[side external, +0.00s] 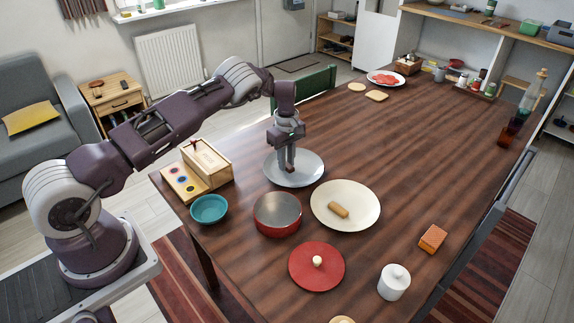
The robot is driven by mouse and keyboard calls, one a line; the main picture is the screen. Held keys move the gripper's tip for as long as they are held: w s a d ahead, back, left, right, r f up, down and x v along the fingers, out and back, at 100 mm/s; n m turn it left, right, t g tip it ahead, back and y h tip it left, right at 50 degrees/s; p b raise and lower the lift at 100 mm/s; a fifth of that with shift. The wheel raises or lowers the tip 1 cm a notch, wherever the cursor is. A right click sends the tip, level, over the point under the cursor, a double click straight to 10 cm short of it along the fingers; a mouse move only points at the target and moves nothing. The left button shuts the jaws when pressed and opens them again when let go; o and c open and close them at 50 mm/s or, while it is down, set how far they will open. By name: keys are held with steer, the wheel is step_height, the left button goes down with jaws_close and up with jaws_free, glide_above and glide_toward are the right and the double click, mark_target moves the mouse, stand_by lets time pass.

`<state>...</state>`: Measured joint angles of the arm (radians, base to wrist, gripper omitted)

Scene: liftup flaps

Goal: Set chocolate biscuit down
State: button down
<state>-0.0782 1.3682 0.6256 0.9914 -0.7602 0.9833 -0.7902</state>
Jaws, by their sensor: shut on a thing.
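My gripper (288,163) points straight down over a pale blue-grey plate (312,172) behind the red pan. Its fingers are shut on a small dark thing, which seems to be the chocolate biscuit (289,169). The biscuit is mostly hidden by the fingers, low over the middle of the plate. I cannot tell whether it touches the plate. A tan finger-shaped biscuit (339,211) lies on the cream plate (360,198) to the right.
A red pan (278,232), its red lid (316,278) and a teal bowl (208,210) stand in front. A wooden box (206,163) is left of the plate. The table's middle (420,150) is clear.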

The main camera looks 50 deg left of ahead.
steer(key=shift+f, duration=0.85)
steer(key=c, duration=1.3)
jaws_free()
steer(key=shift+f, duration=0.1)
